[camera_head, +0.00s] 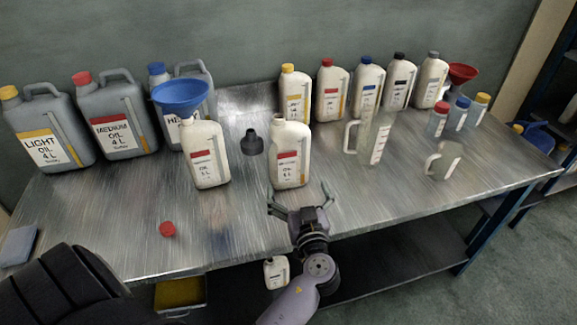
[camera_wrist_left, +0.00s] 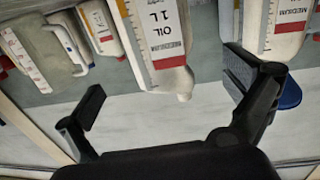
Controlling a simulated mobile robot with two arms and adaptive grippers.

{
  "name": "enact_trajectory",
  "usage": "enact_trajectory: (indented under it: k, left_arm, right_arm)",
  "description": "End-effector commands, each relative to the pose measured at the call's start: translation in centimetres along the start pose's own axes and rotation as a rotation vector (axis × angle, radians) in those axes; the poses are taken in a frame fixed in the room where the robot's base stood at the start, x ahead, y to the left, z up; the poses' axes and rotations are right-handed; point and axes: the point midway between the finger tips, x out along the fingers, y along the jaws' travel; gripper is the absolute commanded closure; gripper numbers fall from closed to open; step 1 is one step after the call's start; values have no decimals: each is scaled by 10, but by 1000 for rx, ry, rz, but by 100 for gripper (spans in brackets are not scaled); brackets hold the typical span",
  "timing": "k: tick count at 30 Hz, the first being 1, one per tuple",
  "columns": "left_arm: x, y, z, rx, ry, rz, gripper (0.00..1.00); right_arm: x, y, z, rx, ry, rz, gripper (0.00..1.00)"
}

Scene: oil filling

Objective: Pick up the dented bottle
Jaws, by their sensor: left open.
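Two white one-litre bottles with red labels stand near the middle of the metal table. I cannot clearly tell which is dented. My left gripper (camera_head: 300,203) is open and empty, just in front of the right bottle, apart from it. My right gripper is not in view.
Large grey canisters (camera_head: 115,125) stand at the back left, and several capped bottles (camera_head: 365,88) at the back right. A measuring jug (camera_head: 374,140) stands right of the right bottle.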

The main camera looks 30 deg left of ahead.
Motion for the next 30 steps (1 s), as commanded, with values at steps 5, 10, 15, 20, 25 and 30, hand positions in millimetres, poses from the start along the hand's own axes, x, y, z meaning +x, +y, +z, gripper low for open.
enact_trajectory:
  k: [5, 10, 15, 20, 25, 30]
  left_arm:
    - [42, 0, -5, 3, 2, 1, 0]
    - [69, 1, -3, 3, 0, 1, 0]
    - [79, 1, -1, 1, -2, 2, 0]
    - [95, 1, -7, 4, -1, 1, 0]
    - [118, 3, -6, 4, -1, 2, 0]
    - [130, 3, -4, 2, -3, 2, 0]
  right_arm:
    - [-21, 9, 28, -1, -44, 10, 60]
    - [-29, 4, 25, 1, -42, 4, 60]
    - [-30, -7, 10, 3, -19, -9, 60]
    - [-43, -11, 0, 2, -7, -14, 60]
    - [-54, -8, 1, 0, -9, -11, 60]
    - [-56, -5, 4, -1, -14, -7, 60]
